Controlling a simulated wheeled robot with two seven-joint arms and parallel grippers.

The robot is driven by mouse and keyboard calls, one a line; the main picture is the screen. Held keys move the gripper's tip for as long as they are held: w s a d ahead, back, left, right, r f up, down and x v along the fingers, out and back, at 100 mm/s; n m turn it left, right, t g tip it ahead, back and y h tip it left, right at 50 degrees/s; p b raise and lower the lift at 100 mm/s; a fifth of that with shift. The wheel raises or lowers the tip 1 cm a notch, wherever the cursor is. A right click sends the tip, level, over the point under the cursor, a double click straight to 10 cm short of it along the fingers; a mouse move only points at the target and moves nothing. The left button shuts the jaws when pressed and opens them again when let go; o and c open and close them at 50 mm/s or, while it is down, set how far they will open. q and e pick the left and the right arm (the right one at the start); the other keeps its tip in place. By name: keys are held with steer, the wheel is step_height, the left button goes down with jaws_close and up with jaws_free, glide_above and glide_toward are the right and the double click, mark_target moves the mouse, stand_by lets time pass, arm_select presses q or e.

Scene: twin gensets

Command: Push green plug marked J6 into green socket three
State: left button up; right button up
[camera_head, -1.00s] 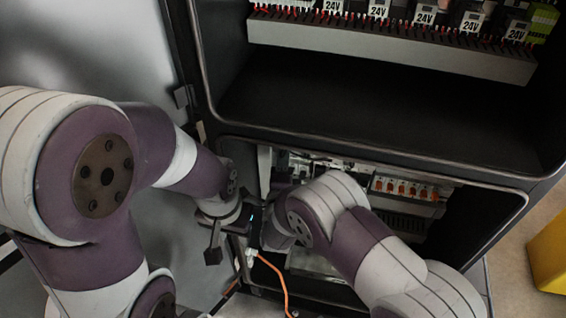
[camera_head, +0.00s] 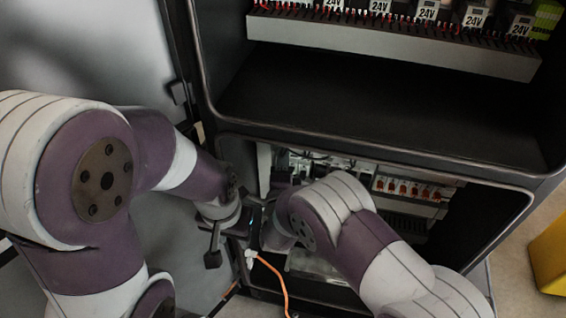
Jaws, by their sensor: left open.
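I cannot make out the green plug marked J6 or the green socket three. My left gripper (camera_head: 226,243) points down in front of the lower cabinet opening. One dark finger stands apart on its left side, so it is open. My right gripper (camera_head: 264,230) is close beside it to the right, at the left part of the opening. My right arm covers much of it, and its fingers are hidden. A small white connector (camera_head: 250,257) with an orange cable (camera_head: 280,272) shows just below the two grippers. I cannot tell whether a gripper touches it.
The lower cabinet opening holds a row of orange-and-white parts (camera_head: 408,188) and dark ducting. Above it is an empty dark bay, then a grey duct (camera_head: 390,42) under several 24V units (camera_head: 428,10). A yellow box (camera_head: 550,255) stands on the floor at the right.

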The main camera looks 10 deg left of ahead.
steer(key=shift+c, duration=0.3)
jaws_close()
arm_select(q)
steer(key=shift+w, duration=0.1)
arm_select(e)
steer(key=shift+s, duration=0.1)
arm_select(q)
steer(key=shift+w+f, duration=0.2)
steer(key=shift+w, duration=0.2)
arm_select(e)
steer(key=shift+s+f, duration=0.3)
steer(key=shift+s, duration=0.3)
arm_select(q)
steer(key=shift+d, duration=0.1)
